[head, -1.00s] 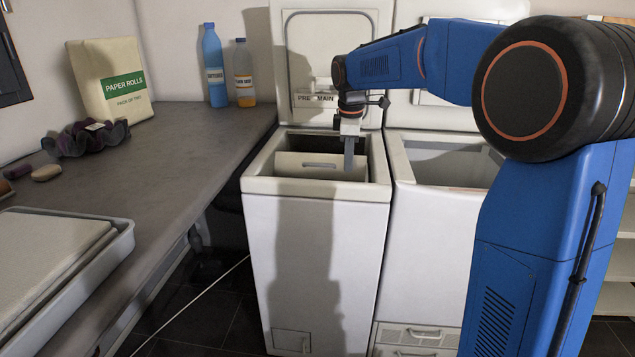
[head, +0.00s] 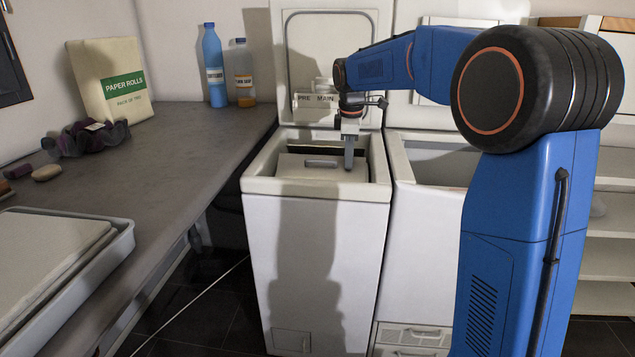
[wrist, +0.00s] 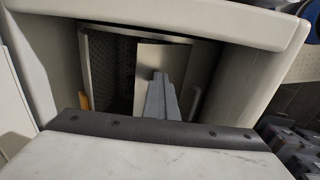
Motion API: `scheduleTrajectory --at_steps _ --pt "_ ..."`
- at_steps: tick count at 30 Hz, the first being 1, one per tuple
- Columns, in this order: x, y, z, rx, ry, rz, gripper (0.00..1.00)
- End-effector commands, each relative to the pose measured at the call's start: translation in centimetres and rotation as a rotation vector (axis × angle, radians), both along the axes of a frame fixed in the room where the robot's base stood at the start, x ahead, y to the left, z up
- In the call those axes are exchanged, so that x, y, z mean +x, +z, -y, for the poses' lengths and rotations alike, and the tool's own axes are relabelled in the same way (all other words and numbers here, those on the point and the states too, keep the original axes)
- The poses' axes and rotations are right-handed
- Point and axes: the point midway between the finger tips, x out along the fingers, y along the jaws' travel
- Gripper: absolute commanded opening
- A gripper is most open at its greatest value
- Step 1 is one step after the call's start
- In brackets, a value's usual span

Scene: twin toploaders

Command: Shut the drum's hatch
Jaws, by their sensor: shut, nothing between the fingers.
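The left toploader (head: 262,186) has its lid (head: 325,55) raised. In its opening is the drum's hatch (head: 290,172), a pale panel with a grey handle (head: 321,163). The hatch (wrist: 149,56) also shows in the wrist view, with part of the drum's dark perforated inside (wrist: 108,75) uncovered beside it, so the drum stands at least partly open. My gripper (head: 348,164) points down into the opening, just right of the handle. Its fingers (wrist: 161,98) are shut and empty, in front of the panel. I cannot tell whether they touch it.
A second toploader (head: 428,205) stands close on the right, its top open. A grey counter (head: 190,135) on the left holds a paper rolls pack (head: 112,80), two bottles and a tray (head: 125,240). The opening's rim (head: 300,188) surrounds my fingers.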

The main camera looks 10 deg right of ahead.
Motion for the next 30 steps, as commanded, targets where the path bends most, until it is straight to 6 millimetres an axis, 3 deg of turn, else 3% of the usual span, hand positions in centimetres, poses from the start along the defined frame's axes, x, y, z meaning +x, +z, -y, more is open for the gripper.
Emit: scheduleTrajectory --at_steps 9,22,30 --pt "1.9 -1.2 0.7 0.0 -0.001 -0.001 0.0" --pt "2.2 -1.4 0.7 0.0 -0.001 -0.001 0.0" --pt "3.1 -2.6 1.0 0.0 -0.001 -0.001 0.0"
